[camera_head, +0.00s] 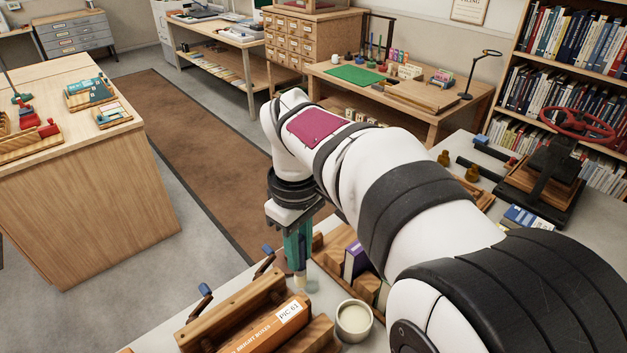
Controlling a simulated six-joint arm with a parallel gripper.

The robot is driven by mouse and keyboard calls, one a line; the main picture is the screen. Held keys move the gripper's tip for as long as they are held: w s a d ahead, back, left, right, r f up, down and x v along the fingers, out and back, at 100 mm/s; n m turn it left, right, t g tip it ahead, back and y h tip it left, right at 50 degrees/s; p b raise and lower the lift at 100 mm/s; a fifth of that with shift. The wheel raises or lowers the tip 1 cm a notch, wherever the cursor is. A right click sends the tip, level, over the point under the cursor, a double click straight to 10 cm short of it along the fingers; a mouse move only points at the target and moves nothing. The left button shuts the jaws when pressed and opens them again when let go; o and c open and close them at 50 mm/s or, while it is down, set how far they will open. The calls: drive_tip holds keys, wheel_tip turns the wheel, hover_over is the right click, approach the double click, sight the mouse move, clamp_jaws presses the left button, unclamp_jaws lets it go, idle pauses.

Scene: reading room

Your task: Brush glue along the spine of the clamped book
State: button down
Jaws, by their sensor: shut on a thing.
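The clamped book (262,331) is orange, with a white label and printed lettering on its upward-facing spine. My gripper (298,256) points down just behind the label end of the book. It is shut on a brush (300,282), whose pale lower end shows below the fingers. The brush tip seems apart from the spine; its exact height is hard to tell. A round pot of cream-coloured glue (354,318) stands right of the book. My arm hides part of the bench.
A wooden rack with a purple book (355,260) stands close right of my gripper. A black press with a red wheel (575,130) stands at the right. A wooden worktable (90,170) is at the left, beyond open floor.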

sight(301, 272)
wheel_tip(301, 272, down, 6)
drive_tip(key=shift+r, duration=0.1)
drive_tip(key=shift+s+a, duration=6.6)
drive_tip(key=shift+s, duration=0.05)
drive_tip(key=shift+w+d, duration=6.45)
drive_tip(key=shift+w, duration=0.05)
drive_tip(key=shift+w+d, duration=0.2)
drive_tip(key=shift+s+r, duration=0.1)
drive_tip(key=shift+r, duration=3.85)
